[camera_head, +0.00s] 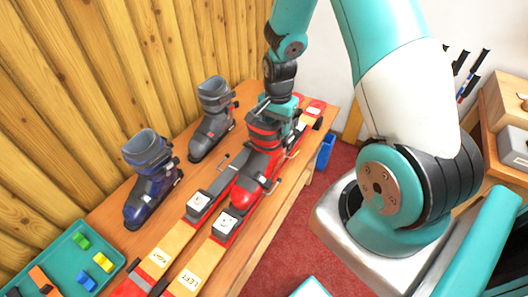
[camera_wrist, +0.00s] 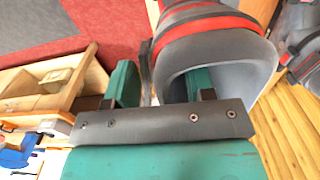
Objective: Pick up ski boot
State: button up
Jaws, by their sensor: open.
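A red and dark grey ski boot (camera_head: 248,187) stands upright over the ski marked LEFT (camera_head: 197,267), toe toward the bindings. My gripper (camera_head: 277,112) is at the top of its cuff. In the wrist view, my gripper (camera_wrist: 161,78) is open, with the red-trimmed cuff (camera_wrist: 205,32) very close. One teal finger is at the cuff's opening and the other is outside it, so the cuff wall seems to lie between them; contact is unclear. A grey boot (camera_head: 212,120) and a purple-blue boot (camera_head: 150,185) stand behind the skis, against the wall side.
A second ski marked RIGHT (camera_head: 158,256) lies alongside. A teal tray (camera_head: 62,247) with coloured blocks is at the lower left. A wood-plank wall (camera_head: 70,90) bounds the bench (camera_head: 108,212). A blue bin (camera_head: 326,151) stands on the red carpet beyond it.

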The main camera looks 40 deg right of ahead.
jog(key=shift+f, duration=0.15)
grip_shut()
jog(key=shift+s, duration=0.1)
dwell(1.3)
